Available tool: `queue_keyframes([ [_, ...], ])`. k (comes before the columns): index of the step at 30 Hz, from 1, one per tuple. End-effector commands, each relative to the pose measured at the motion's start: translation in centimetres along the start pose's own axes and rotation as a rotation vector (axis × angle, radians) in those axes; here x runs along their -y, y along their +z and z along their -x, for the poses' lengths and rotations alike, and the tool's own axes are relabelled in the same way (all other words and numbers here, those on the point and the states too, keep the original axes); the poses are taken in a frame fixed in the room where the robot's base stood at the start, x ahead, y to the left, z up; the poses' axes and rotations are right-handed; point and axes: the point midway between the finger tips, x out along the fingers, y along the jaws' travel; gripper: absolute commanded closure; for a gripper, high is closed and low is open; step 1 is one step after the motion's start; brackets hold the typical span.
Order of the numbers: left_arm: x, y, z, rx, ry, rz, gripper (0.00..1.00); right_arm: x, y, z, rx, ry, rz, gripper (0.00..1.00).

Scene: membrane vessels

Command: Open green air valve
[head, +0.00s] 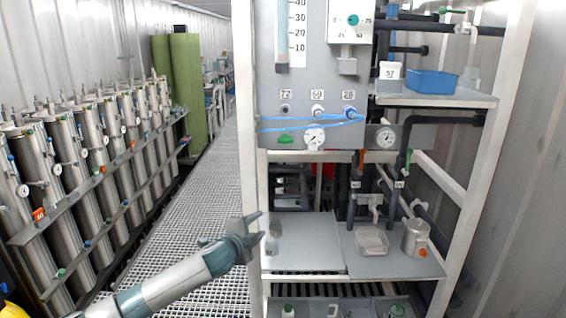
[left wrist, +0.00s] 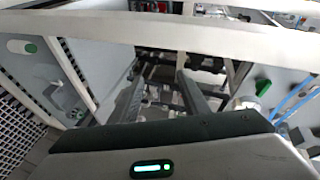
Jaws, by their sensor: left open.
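A green valve handle (head: 284,139) sits on the grey panel (head: 350,142) of the white rack, left of a round white gauge (head: 314,138). A green handle also shows in the left wrist view (left wrist: 262,87), right of the fingers, beside blue tubing. My left gripper (head: 257,229) is open and empty, beside the rack's front left post and below the panel. In the left wrist view its two dark fingers (left wrist: 160,82) stand apart with nothing between them. It is not touching the green handle. My right gripper is not in view.
The rack's white post (head: 246,110) stands close to my left gripper. Blue tubes (head: 300,127) run across the panel above the green handle. Lower shelves hold a clear container (head: 371,241) and a metal jug (head: 415,238). Several steel vessels (head: 98,135) line the left; the grated walkway (head: 195,220) is clear.

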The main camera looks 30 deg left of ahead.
Motion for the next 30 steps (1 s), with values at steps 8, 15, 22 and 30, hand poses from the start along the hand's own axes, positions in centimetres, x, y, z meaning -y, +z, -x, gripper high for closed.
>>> queue_keyframes([
  [8,17.9,-6.1,6.2,-0.071,-0.195,-0.202,0.58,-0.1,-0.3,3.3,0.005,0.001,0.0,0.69],
  [15,20.8,-7.3,7.9,-0.082,-0.235,-0.245,0.58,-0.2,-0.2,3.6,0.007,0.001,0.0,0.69],
  [22,20.7,-7.2,7.8,-0.081,-0.235,-0.244,0.58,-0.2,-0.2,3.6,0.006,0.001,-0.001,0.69],
  [30,20.7,-7.3,7.9,-0.08,-0.234,-0.243,0.58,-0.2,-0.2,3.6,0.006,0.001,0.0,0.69],
])
